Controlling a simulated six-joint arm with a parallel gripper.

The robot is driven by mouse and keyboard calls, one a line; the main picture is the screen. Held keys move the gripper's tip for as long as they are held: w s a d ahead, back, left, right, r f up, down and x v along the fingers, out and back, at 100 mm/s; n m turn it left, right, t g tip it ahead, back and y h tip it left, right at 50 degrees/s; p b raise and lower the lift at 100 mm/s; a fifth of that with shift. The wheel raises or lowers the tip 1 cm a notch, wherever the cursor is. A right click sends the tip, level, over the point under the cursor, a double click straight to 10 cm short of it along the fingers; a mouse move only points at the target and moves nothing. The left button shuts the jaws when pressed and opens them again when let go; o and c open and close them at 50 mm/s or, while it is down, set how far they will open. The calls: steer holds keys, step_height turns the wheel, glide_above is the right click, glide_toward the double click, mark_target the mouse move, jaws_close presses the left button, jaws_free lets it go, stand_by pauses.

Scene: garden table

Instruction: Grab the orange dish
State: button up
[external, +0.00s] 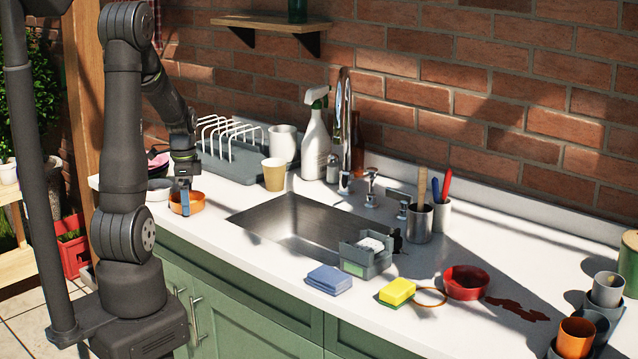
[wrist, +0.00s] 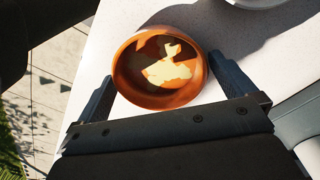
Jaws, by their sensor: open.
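The orange dish (external: 190,204) is a shallow round bowl on the white counter, left of the sink and near the front edge. In the wrist view the dish (wrist: 128,72) sits upright, with a patch of sunlight inside it. My gripper (external: 183,200) is directly over the dish, its fingers reaching down at it. In the wrist view my gripper (wrist: 165,88) is open, with one finger on each side of the dish's near part. Whether the fingers touch the rim is not clear.
A white bowl (external: 159,189) stands close behind the dish on the left. A grey dish rack (external: 240,165) and a tan cup (external: 274,174) stand behind it. The sink (external: 297,226) is to the right. The counter's front edge is close to the dish.

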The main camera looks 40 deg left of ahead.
steer(key=shift+f, duration=0.15)
steer(key=c, duration=0.8)
steer(key=shift+c, duration=0.2)
